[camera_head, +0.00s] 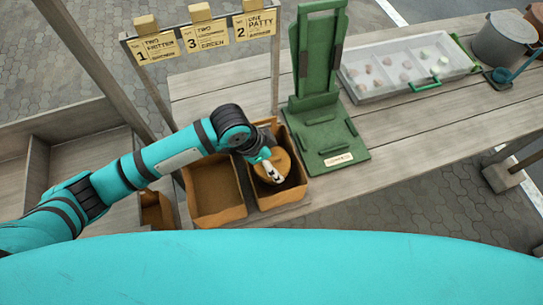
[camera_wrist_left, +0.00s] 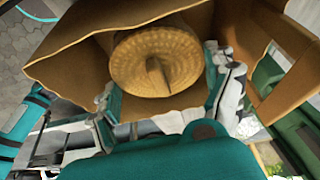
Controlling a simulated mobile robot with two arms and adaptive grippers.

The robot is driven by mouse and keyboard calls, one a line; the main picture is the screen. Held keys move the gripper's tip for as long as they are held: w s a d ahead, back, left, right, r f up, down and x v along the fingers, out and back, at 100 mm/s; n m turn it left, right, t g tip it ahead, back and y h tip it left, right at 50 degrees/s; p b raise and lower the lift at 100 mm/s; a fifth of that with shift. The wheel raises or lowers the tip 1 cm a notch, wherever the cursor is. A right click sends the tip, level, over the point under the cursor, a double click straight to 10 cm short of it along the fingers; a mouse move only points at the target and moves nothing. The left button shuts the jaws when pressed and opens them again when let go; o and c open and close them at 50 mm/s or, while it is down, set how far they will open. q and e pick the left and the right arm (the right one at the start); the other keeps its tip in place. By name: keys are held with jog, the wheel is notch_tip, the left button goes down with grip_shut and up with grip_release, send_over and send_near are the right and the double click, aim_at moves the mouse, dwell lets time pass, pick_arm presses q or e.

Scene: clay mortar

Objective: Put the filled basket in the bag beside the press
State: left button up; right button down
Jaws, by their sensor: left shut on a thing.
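Two open brown bags stand on the wooden table in the head view. The right bag (camera_head: 292,195) is beside the green press (camera_head: 322,115); the left bag (camera_head: 216,188) looks empty. My left gripper (camera_head: 268,172) reaches down into the mouth of the right bag. It is shut on the round woven basket (camera_wrist_left: 157,60), which also shows in the head view (camera_head: 281,163). The basket is inside the bag's opening, with the bag's walls (camera_wrist_left: 75,50) around it in the wrist view. Whether it touches the bottom is hidden, and so are its contents. My right gripper is not in view.
Order cards (camera_head: 206,37) hang on a rack behind the bags. A clear tray (camera_head: 405,68) with several small pieces lies right of the press. A grey pot (camera_head: 502,40) stands at the far right. The table front right of the press is clear.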

pick_arm(q)
jog(key=o, duration=1.3)
jog(key=shift+o, duration=1)
jog(key=v, duration=1.2)
jog(key=shift+b, duration=0.45)
jog(key=shift+s, duration=0.1)
